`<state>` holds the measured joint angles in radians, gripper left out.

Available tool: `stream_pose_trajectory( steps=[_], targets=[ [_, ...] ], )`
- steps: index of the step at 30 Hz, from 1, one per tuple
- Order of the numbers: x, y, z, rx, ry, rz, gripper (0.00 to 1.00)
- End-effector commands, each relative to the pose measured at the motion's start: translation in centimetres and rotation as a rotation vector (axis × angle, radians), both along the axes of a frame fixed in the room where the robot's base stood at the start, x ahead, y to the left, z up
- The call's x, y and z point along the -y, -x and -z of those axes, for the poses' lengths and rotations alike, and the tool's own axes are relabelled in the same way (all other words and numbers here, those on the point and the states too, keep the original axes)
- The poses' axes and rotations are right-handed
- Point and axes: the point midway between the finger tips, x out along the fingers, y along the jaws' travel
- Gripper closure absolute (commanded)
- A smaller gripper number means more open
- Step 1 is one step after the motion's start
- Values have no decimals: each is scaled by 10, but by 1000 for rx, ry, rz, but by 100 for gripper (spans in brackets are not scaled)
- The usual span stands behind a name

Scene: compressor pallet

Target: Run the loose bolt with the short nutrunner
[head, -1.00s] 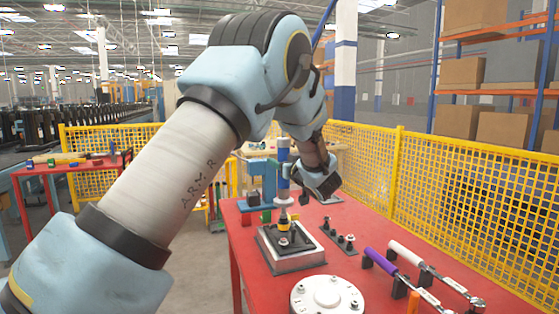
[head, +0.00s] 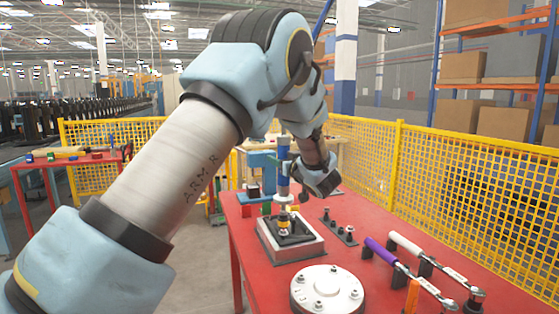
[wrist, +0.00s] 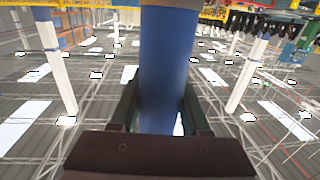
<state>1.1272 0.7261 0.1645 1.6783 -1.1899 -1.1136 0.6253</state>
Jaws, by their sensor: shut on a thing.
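My gripper (head: 290,172) is shut around a blue, upright nutrunner (head: 283,186). In the wrist view the blue barrel (wrist: 165,70) stands between the two dark fingers. I cannot tell whether the socket is seated on a bolt head. Several dark bolts (head: 350,236) stand on a small strip to the right of the fixture.
A round white flange (head: 328,288) with bolts is at the front of the red table (head: 390,270). Purple-handled (head: 380,249) and white-handled (head: 404,242) tools lie in stands at right. A blue stand (head: 262,170) is behind the fixture. Yellow mesh fencing (head: 470,190) runs behind the table.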

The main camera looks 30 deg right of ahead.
Motion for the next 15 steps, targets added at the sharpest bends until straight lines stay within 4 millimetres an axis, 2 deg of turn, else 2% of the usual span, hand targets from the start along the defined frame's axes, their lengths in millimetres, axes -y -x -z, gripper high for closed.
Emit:
stream_pose_trajectory(
  steps=[15],
  targets=[
    [0,-1,5,3,2,-1,100]
  ],
)
